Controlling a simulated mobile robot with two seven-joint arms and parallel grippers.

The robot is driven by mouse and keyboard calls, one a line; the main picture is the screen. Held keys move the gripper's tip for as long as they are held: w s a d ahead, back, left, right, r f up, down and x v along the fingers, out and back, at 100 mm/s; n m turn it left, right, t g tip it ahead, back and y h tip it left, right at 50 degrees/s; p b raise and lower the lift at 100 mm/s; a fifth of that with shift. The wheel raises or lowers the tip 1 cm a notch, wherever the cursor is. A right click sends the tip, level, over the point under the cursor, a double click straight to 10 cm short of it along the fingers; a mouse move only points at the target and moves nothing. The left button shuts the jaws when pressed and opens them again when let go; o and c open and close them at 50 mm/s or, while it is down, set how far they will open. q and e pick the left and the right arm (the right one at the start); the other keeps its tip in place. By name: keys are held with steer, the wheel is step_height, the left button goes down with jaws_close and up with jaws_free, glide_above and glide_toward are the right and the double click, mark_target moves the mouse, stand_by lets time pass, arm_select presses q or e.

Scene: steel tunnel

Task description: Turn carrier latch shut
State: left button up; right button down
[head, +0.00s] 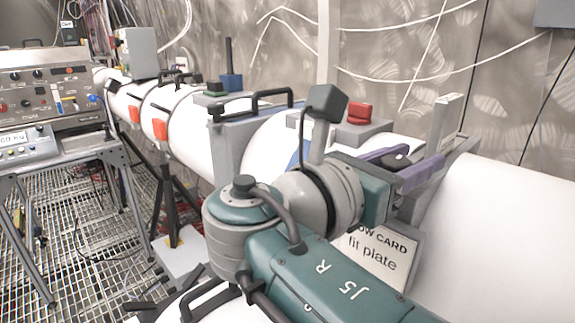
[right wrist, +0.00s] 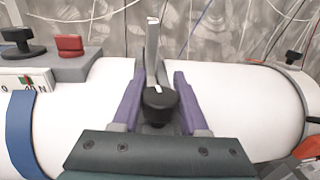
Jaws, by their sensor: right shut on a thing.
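The latch is a black round knob (right wrist: 160,103) with a white line on top, on a grey mount in a gap between white tube sections. In the head view the knob (head: 395,161) shows between my right gripper's purple fingers. My right gripper (right wrist: 160,85) is shut on the knob, with one finger on each side; it also shows in the head view (head: 424,158). The white line points roughly away from the wrist. A grey upright plate (right wrist: 152,45), perhaps part of the carrier, stands just behind the knob. My left gripper is not in view.
A red block (head: 359,112) sits on a grey box on the tube behind my right wrist. A sign reading "fit plate" (head: 374,258) hangs below the gripper. An instrument bench (head: 60,150) stands at the left over grating. The corrugated wall is close behind.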

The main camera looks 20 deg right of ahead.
steer(key=shift+s+m+g+b, duration=0.2)
steer(key=shift+m+g+b, duration=0.45)
steer(key=shift+g, duration=0.35)
steer(key=shift+c, duration=2.2)
jaws_free()
steer(key=shift+d, duration=0.1)
